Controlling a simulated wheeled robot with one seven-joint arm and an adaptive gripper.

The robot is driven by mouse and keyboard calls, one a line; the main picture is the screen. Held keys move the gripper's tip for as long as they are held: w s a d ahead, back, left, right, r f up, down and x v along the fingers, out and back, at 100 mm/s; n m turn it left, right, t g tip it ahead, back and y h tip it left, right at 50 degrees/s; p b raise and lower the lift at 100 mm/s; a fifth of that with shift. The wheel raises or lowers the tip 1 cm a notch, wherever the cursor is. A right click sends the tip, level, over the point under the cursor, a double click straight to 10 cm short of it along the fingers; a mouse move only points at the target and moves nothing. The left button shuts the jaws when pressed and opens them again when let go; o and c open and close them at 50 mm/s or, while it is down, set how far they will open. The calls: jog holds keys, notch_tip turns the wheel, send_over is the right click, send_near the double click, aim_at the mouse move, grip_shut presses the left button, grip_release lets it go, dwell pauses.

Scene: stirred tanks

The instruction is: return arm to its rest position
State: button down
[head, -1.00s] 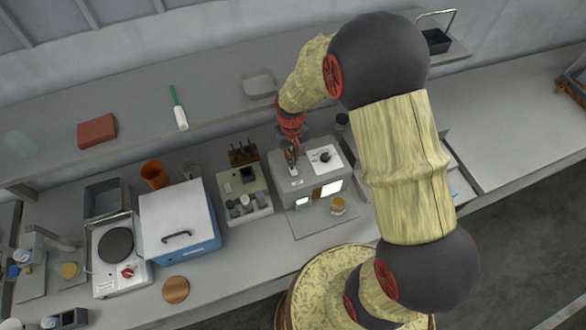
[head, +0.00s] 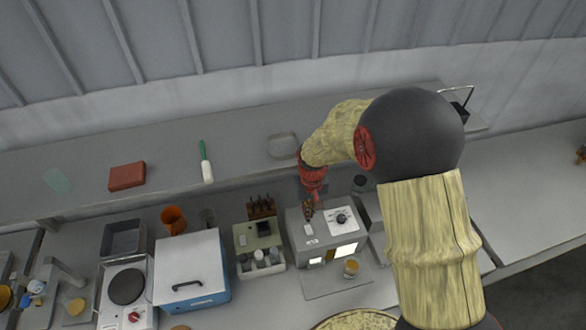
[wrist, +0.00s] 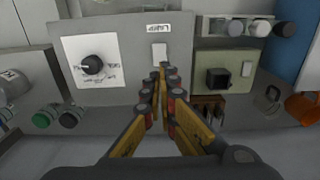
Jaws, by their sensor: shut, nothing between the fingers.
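My gripper (head: 309,210) is over the top of a grey instrument box (head: 340,222) with a black dial, on the bench. In the wrist view, its fingers (wrist: 161,82) are together and empty. Their tips lie just below a white switch (wrist: 159,54) in the picture, beside a dark dial (wrist: 92,65) on a white plate. I cannot tell whether the tips touch the box. My arm reaches in from the right and hides part of the bench.
A beige unit with bottles (head: 259,250) and a blue box with a white lid (head: 190,268) stand left of the instrument box. A jar (head: 351,268) stands in front. The shelf behind holds a red block (head: 127,176), a green-handled tool (head: 205,161) and a tray (head: 282,145).

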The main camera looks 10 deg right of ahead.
jog(key=s+r+t+b, duration=0.2)
jog(key=s+r+b, duration=0.3)
jog(key=s+b, duration=0.5)
jog(key=s+r+t+b, duration=0.3)
jog(key=s+r+b, duration=0.2)
jog(key=s+b, duration=0.5)
jog(key=shift+s+t, duration=0.25)
jog(key=shift+t, duration=0.05)
dwell(0.5)
